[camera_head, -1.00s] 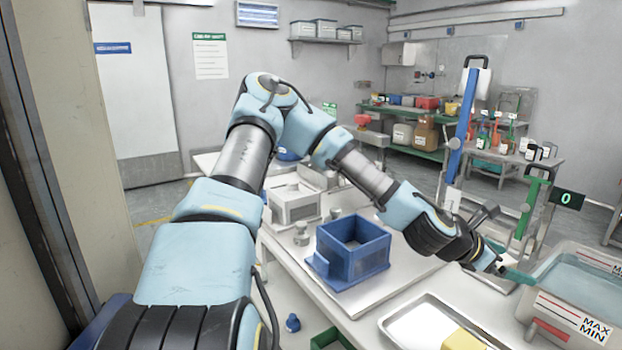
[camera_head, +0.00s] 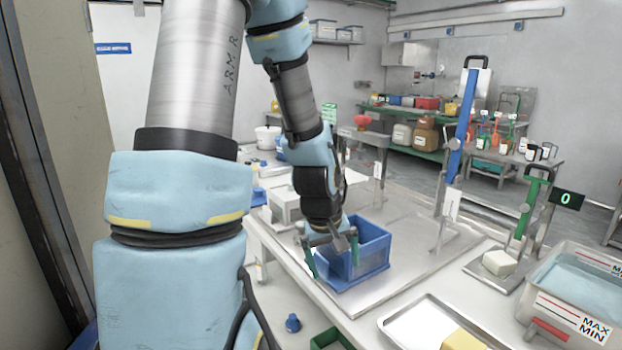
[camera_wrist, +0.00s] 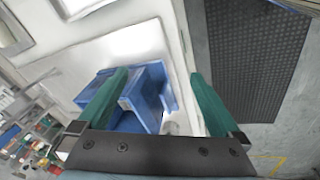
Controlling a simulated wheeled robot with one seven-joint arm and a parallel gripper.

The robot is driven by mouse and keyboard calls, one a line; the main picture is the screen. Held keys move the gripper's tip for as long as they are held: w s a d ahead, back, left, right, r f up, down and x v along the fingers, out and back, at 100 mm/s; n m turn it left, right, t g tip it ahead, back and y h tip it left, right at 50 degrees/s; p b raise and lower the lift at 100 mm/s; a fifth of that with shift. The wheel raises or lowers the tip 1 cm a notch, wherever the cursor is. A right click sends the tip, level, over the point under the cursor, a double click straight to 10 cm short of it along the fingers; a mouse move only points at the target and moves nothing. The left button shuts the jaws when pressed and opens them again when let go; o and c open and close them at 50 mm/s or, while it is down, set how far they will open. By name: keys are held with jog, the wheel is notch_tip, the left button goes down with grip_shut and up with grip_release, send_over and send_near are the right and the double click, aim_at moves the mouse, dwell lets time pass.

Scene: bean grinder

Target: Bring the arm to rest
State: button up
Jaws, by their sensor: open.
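In the wrist view the gripper's fingers (camera_wrist: 155,100) frame part of the same blue box (camera_wrist: 152,82), with a grey floor at right. I cannot tell whether the fingers touch the box. My arm rises from the gripper and bends over at the top of the head view.
A metal tray (camera_head: 405,322) with a yellow block (camera_head: 462,340) lies at the front. A water tank (camera_head: 575,290) stands at right, beside a scale-like stand with a white block (camera_head: 499,262). A blue knob (camera_head: 293,322) lies below the table edge.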

jog(key=s+a+r+m+y, duration=0.25)
jog(key=a+r, duration=0.45)
jog(key=a, duration=0.5)
notch_tip(320, 180, down, 7)
jog(key=s+g+b, duration=0.1)
jog(key=s+b, duration=0.1)
jog(key=b, duration=0.3)
jog(key=shift+s+d+f+m+b, duration=0.15)
jog(key=shift+s+d+m+b, duration=0.05)
jog(key=shift+s+m+b, duration=0.2)
jog(key=shift+h, duration=0.25)
